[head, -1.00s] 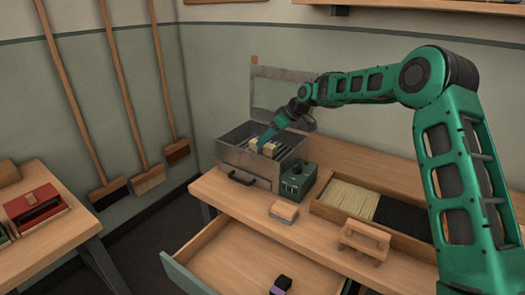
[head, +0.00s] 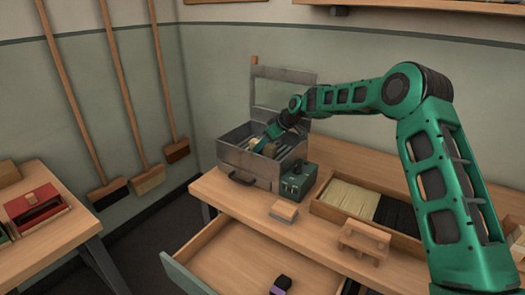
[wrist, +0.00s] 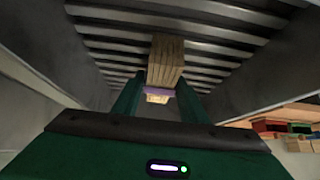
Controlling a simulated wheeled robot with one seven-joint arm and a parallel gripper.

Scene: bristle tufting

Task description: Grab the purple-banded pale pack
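The pale pack (wrist: 166,62) with a purple band (wrist: 157,91) is in the wrist view, on the slatted floor of a grey metal box. Its long pale part points away from my gripper, and a short pale end shows nearer than the band. My gripper (wrist: 158,96) has one finger on each side of the banded part, with narrow gaps that look clear of it. In the head view my gripper (head: 268,137) reaches down into the open metal box (head: 247,162). Pale pieces show beside and below the fingers there, and the band is too small to make out.
The box walls and raised lid (head: 284,90) stand close around my gripper. A green control unit (head: 298,181) sits beside the box. A dark pack with a purple band (head: 281,285) lies in the open drawer (head: 235,252). A bristle tray (head: 350,198) and wooden stand (head: 364,238) are to the right.

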